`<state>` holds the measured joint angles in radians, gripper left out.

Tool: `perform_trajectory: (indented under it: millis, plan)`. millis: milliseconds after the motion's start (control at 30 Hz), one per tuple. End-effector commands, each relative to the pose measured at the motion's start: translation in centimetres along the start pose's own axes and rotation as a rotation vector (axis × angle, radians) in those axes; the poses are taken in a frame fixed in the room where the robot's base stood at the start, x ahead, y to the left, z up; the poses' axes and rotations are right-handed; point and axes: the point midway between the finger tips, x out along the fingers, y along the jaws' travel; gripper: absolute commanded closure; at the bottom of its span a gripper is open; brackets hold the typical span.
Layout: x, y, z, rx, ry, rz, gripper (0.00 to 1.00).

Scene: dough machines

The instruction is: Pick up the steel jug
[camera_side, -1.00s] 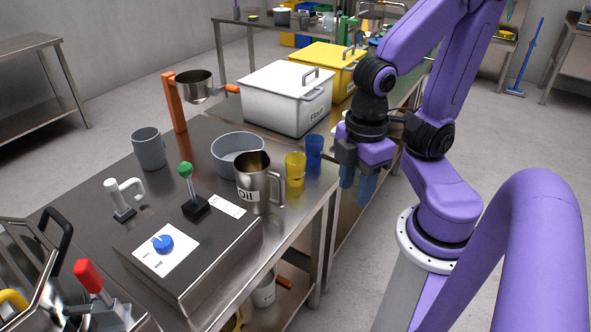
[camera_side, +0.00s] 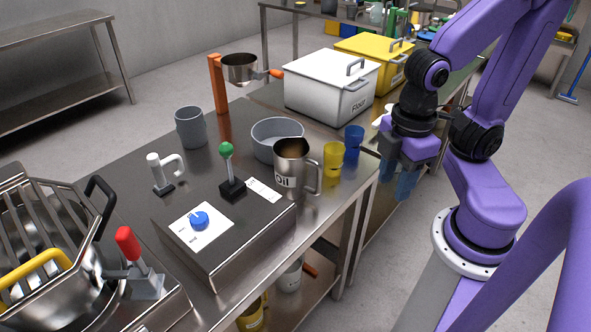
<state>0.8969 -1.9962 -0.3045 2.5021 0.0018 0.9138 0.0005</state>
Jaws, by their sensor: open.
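The steel jug (camera_side: 293,170), labelled "Oil", stands upright on the steel table at its right side. Its handle points right, toward the table's edge. My gripper (camera_side: 402,186) is to the right of the jug, past the table edge and clear of it. Its two blue fingers point down and are apart, with nothing between them. Nothing hides the jug in this view.
A yellow cup (camera_side: 333,158) and a blue cup (camera_side: 354,140) stand between the jug and my gripper. A grey bowl (camera_side: 275,140) is just behind the jug. A control box with a green-knobbed lever (camera_side: 227,152) is left of it. A white flour bin (camera_side: 332,85) stands behind.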

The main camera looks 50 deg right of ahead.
Motion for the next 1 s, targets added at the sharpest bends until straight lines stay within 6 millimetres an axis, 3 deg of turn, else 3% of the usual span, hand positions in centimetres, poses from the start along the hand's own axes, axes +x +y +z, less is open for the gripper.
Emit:
perform_trajectory:
  millis: [567, 1000]
  plan:
    - [-0.1, 0.6, -0.5, -0.028, -0.01, 0.011, 0.56]
    - [-1.0, 7.8, -6.8, -0.424, -0.187, 0.123, 0.56]
